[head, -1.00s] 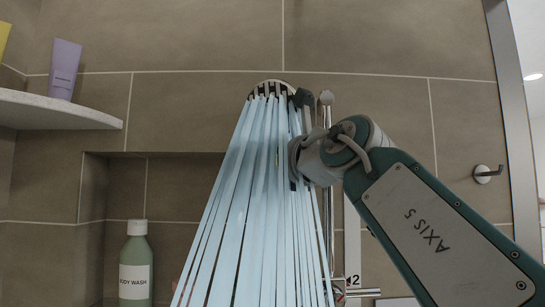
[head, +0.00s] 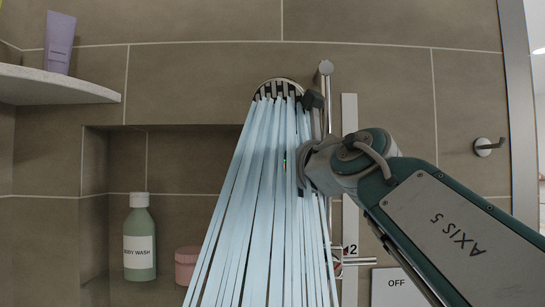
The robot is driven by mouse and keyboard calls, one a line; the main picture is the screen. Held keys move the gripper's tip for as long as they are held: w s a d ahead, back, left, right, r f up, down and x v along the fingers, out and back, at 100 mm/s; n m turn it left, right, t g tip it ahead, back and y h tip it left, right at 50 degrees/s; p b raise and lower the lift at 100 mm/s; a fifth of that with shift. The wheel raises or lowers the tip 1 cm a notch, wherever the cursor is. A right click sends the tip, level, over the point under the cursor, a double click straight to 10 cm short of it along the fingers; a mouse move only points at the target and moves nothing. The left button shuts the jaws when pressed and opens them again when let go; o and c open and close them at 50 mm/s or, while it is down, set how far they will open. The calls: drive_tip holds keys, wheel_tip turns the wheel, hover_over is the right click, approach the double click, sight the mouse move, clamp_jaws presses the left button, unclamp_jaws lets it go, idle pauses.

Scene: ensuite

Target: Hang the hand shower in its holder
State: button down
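The hand shower's round head (head: 278,86) is raised in front of the tiled wall, and pale blue water streams (head: 265,200) fan down from it. Its handle is mostly hidden by the water. My gripper (head: 303,168) comes in from the right just below the head, at the right side of the streams. Its fingers are hidden, so its hold on the handle cannot be seen. A dark piece (head: 313,99) shows just right of the head; I cannot tell whether it belongs to the holder or my gripper. The chrome rail (head: 326,72) stands right of the head. The holder is not clearly visible.
A chrome valve (head: 338,262) is low at the rail, with an OFF sign (head: 398,286) to its right. A wall hook (head: 488,147) is farther right. At left are a corner shelf (head: 50,88) with a purple tube (head: 59,43), and a niche with a green bottle (head: 139,240) and pink jar (head: 187,264).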

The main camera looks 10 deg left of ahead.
sight(273, 206)
drive_tip(key=shift+a+f, duration=0.1)
drive_tip(key=shift+f, duration=3.3)
drive_tip(key=shift+c, duration=2.2)
unclamp_jaws()
